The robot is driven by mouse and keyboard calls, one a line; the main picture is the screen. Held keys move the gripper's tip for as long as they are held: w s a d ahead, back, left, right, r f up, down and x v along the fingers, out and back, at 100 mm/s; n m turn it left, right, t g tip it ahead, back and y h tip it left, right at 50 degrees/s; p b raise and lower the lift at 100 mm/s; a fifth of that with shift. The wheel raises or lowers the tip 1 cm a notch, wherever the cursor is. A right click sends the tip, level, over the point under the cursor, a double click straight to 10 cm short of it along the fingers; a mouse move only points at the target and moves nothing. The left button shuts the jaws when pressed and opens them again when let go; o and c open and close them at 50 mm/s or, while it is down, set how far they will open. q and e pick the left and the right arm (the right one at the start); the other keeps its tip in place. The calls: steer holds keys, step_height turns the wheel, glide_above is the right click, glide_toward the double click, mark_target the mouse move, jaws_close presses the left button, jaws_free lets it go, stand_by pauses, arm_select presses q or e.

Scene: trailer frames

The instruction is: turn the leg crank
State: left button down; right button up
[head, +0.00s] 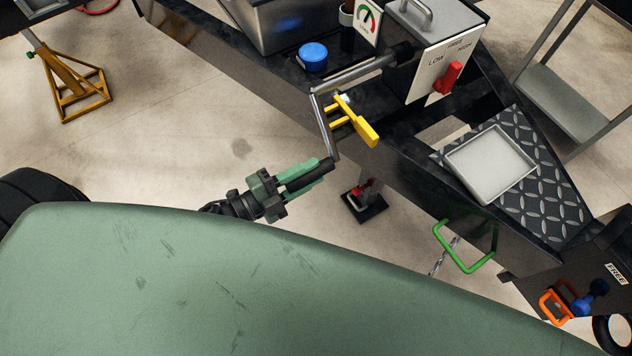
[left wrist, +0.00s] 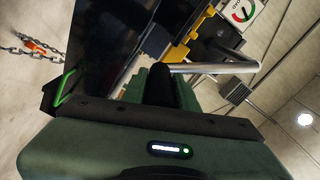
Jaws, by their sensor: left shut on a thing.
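The leg crank (head: 325,122) is a grey metal rod with bends, coming out of the grey gearbox (head: 440,50) on the trailer frame in the head view. Its lower arm hangs down to a black handle grip (head: 318,168). My left gripper (head: 304,177), with green fingers, is shut on this grip. In the left wrist view the black grip (left wrist: 158,82) sits between my fingers, and the crank rod (left wrist: 215,67) runs off to the right. My right gripper is not in view.
A yellow handle (head: 361,128) sticks out beside the crank. A red lever (head: 448,78) is on the gearbox face marked LOW and HIGH. A blue cap (head: 313,55), a grey tray (head: 490,165) and a green handle (head: 466,258) are on the frame.

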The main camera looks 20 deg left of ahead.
arm_select(q)
steer(key=w+a+f+m+b, duration=0.3)
steer(key=w+a+m+b, duration=0.2)
steer(key=w+a, duration=0.1)
steer(key=shift+a+m, duration=0.3)
steer(key=shift+a, duration=0.5)
steer(key=shift+r, duration=0.1)
steer(key=c, duration=1.1)
jaws_free()
steer(key=v, duration=0.7)
steer(key=shift+s+a, duration=0.25)
steer(key=shift+s, duration=0.1)
